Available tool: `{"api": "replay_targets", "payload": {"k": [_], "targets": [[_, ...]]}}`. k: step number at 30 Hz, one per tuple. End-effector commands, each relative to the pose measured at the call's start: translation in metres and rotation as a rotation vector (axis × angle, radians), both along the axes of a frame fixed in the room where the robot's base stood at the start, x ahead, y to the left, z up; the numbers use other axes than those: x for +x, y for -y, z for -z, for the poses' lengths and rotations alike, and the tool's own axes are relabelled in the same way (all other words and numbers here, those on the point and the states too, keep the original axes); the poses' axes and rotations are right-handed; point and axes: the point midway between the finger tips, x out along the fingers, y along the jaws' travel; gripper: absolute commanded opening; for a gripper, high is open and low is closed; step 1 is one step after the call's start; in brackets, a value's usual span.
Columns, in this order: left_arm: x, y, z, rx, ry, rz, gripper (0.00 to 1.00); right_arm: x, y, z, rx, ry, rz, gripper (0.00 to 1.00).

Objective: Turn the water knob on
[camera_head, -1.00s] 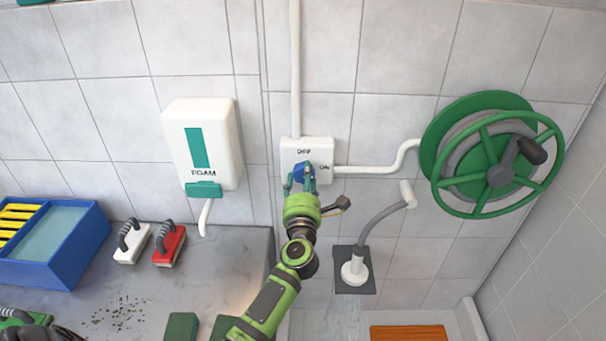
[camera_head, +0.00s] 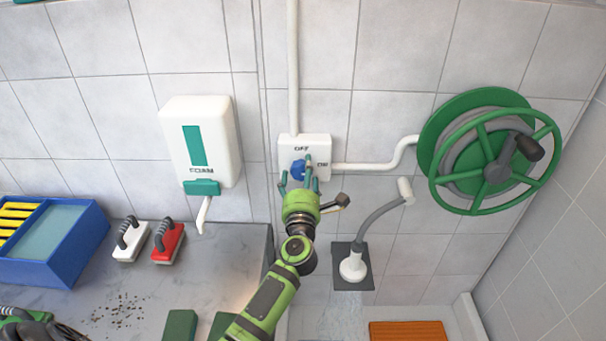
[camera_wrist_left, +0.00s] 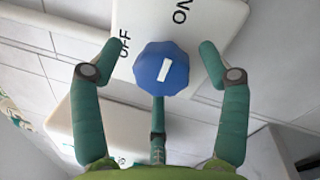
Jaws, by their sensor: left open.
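The blue water knob (camera_head: 298,169) sits on a white wall box (camera_head: 318,145) marked OFF above and ON at right. In the left wrist view the round, lobed knob (camera_wrist_left: 160,68) carries a short white mark lying aslant. My left gripper (camera_head: 300,182) is in front of the knob. Its green fingers are spread open, to the sides of and below the knob, and appear clear of it. My right gripper is not in view.
A spray head (camera_head: 353,266) hangs right of my left arm, with faint water-like streaks below it. A green hose reel (camera_head: 448,112) is on the wall at right. A foam dispenser (camera_head: 200,135) is at left, above a counter (camera_head: 200,270) with brushes and a blue tray (camera_head: 70,250).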

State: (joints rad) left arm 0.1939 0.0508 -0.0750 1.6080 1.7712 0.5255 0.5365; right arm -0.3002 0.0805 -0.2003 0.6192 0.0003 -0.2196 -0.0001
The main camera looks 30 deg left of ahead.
Motion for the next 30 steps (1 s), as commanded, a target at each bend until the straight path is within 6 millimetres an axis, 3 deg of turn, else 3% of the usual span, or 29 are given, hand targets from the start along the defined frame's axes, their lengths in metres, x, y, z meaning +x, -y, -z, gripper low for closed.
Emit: {"api": "replay_targets", "payload": {"k": [5,12,18,30], "targets": [[-0.020,0.010,0.005,-0.001,-0.003,0.001,0.76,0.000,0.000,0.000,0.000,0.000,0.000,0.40],[-0.066,0.033,0.011,-0.001,-0.003,0.001,0.76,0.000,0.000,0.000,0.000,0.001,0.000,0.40],[-0.095,0.047,0.014,0.001,-0.001,0.002,0.76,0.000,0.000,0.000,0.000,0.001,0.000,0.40],[-0.105,0.052,0.014,0.001,0.002,0.001,0.76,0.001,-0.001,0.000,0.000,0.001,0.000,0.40]]}}
